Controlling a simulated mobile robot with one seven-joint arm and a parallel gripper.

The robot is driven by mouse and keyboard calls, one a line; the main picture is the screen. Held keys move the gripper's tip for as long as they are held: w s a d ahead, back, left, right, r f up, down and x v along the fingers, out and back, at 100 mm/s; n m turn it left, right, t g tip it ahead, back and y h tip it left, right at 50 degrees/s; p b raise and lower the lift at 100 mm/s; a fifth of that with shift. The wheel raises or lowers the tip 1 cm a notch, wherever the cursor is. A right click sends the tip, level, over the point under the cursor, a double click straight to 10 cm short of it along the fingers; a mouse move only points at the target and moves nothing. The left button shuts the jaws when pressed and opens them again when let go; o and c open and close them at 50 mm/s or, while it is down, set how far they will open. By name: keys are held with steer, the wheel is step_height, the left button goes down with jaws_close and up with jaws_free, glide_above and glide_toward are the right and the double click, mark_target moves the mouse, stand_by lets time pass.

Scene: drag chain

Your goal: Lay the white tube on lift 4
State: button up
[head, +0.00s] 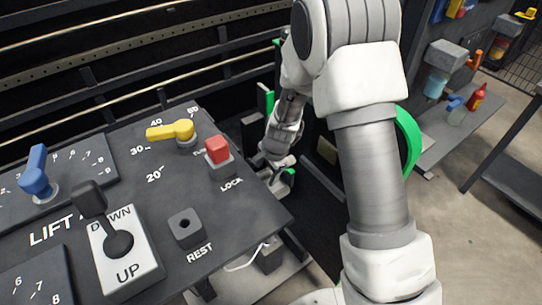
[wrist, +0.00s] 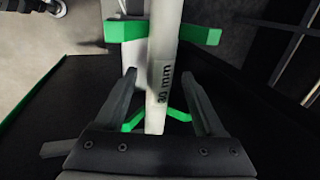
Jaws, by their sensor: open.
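The white tube (wrist: 163,50) marked "30 mm" runs up the middle of the wrist view, its near end between the fingers of my gripper (wrist: 160,78). The fingers are open, one on each side of the tube, with a visible gap at least on the right. A green bracket (wrist: 200,36) lies across or beside the tube further along. In the head view my gripper (head: 281,162) is beyond the control panel's right edge, and the tube is mostly hidden by my arm. The panel (head: 150,185) reads "LIFT"; its number is hidden by a black lever.
The panel carries a yellow selector (head: 172,131), a red lock button (head: 217,150), a rest socket (head: 186,227), a down/up lever (head: 118,242) and a blue lever (head: 37,175). A shelf with bottles (head: 478,97) stands at right. Open floor (head: 470,220) lies right of my arm.

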steer(key=p+v, duration=0.4)
steer(key=v, duration=1.2)
steer(key=shift+r, duration=0.2)
steer(key=shift+a, duration=0.1)
steer(key=s+d+r+n+t+p, duration=0.1)
steer(key=s+d+r+n+p, duration=0.2)
steer(key=r, duration=0.5)
steer(key=s+d+r+n+p, duration=0.1)
steer(key=s+d+r+n, duration=0.1)
steer(key=s+r, duration=0.45)
steer(key=s+d+r+n+t+h+p, duration=0.1)
steer(key=s+d+r+n+h+p, duration=0.1)
steer(key=s+d+r+n, duration=0.4)
steer(key=s+r+p, duration=0.1)
steer(key=s+r, duration=0.4)
steer(key=shift+d+r+t, duration=0.3)
steer(key=shift+r+t, duration=0.1)
steer(key=shift+s, duration=0.1)
steer(key=c, duration=0.3)
steer(key=shift+a, duration=0.1)
steer(key=shift+c, duration=0.2)
